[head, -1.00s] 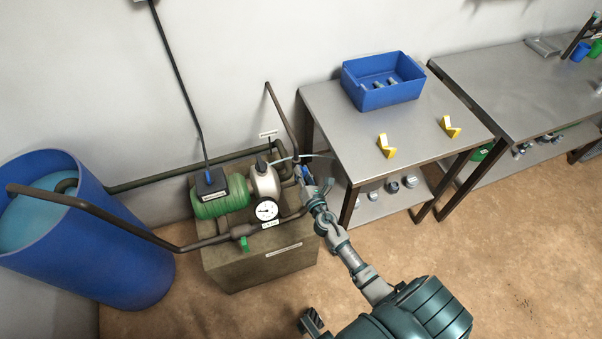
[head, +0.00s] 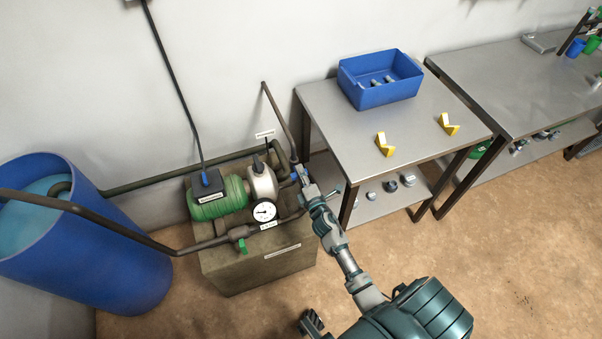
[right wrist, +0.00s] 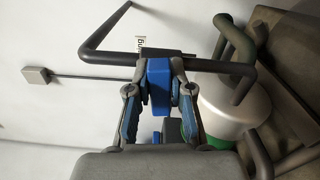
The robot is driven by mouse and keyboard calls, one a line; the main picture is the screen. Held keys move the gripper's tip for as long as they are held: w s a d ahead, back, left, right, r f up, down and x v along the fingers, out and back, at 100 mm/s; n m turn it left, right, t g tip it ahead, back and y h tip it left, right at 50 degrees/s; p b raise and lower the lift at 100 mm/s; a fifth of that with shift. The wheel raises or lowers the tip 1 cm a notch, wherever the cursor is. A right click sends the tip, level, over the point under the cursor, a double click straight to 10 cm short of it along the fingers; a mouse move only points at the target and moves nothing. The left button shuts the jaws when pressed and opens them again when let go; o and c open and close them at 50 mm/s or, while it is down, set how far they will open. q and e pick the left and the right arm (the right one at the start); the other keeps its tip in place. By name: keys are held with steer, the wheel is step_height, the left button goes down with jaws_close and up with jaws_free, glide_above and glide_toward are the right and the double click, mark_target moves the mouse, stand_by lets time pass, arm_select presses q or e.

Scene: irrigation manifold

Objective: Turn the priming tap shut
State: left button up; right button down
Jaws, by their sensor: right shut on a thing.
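The priming tap has a blue handle (right wrist: 158,86) on a dark pipe in the right wrist view. In the head view the tap lies at the right side of the pump (head: 262,183), where my gripper mostly covers it. My right gripper (head: 303,178) is shut on the blue handle, with one finger on each side in the right wrist view (right wrist: 159,98). The handle lies roughly across the pipe in that view.
The green motor (head: 218,197), gauge (head: 264,212) and a green-handled valve (head: 242,246) sit on a block (head: 262,271). A blue barrel (head: 95,245) stands left. A metal table (head: 345,110) with a blue bin (head: 380,92) stands close to my right arm.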

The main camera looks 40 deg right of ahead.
steer(key=shift+f+m, duration=0.3)
steer(key=shift+m, duration=0.3)
arm_select(q)
steer(key=shift+s+a, duration=0.15)
steer(key=shift+s, duration=0.15)
arm_select(e)
steer(key=shift+s+m, duration=0.1)
steer(key=shift+m, duration=0.3)
arm_select(q)
steer(key=shift+s+f, duration=0.15)
steer(key=shift+s, duration=0.05)
arm_select(e)
steer(key=shift+f, duration=0.15)
steer(key=c, duration=1)
jaws_free()
arm_select(q)
steer(key=shift+w, duration=0.15)
steer(key=shift+w, duration=0.1)
arm_select(e)
steer(key=v, duration=1.2)
